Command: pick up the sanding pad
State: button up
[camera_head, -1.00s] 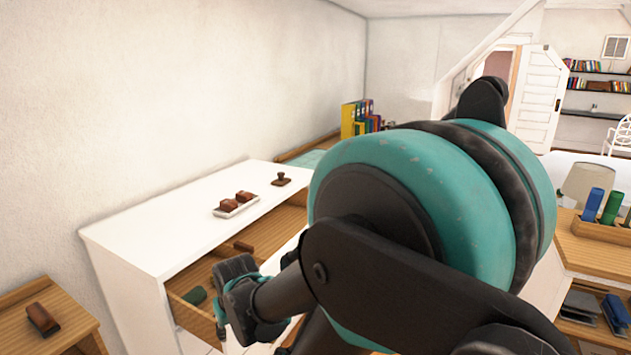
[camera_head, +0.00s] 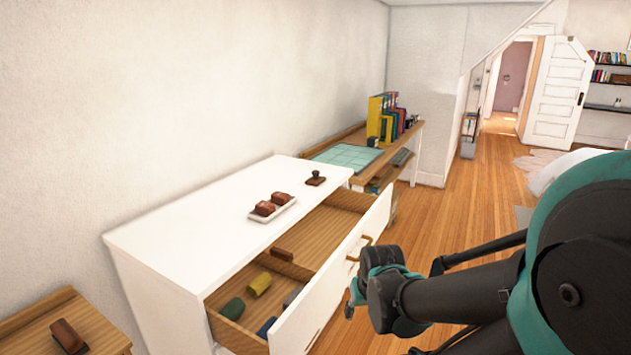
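I cannot tell for sure which object is the sanding pad. The open drawer (camera_head: 338,275) of the white dresser holds a green block (camera_head: 232,309), a yellow block (camera_head: 260,284), a dark blue one (camera_head: 266,327), a grey one (camera_head: 292,296) and a brown one (camera_head: 282,254). A brown block (camera_head: 67,336) lies on the wooden table at lower left. My gripper (camera_head: 352,301) is outside the drawer, right of its front panel. It is seen partly from behind, so its fingers are mostly hidden.
The white dresser top (camera_head: 190,225) bears a white tray (camera_head: 284,211) with reddish-brown blocks, and a stamp (camera_head: 315,179). A desk with binders (camera_head: 389,118) stands behind. The drawer front (camera_head: 345,262) stands between my gripper and the drawer's contents. Wooden floor (camera_head: 450,215) is clear beyond.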

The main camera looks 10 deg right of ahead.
aim_at(316, 180)
jog(key=i+l, duration=0.2)
jog(key=l, duration=0.2)
jog(key=i+l, duration=0.15)
jog(key=l, duration=0.2)
jog(key=i+l, duration=0.2)
jog(key=l, duration=0.2)
jog(key=i+l, duration=0.2)
jog(key=l, duration=0.15)
jog(key=i+l, duration=0.15)
jog(key=l, duration=0.25)
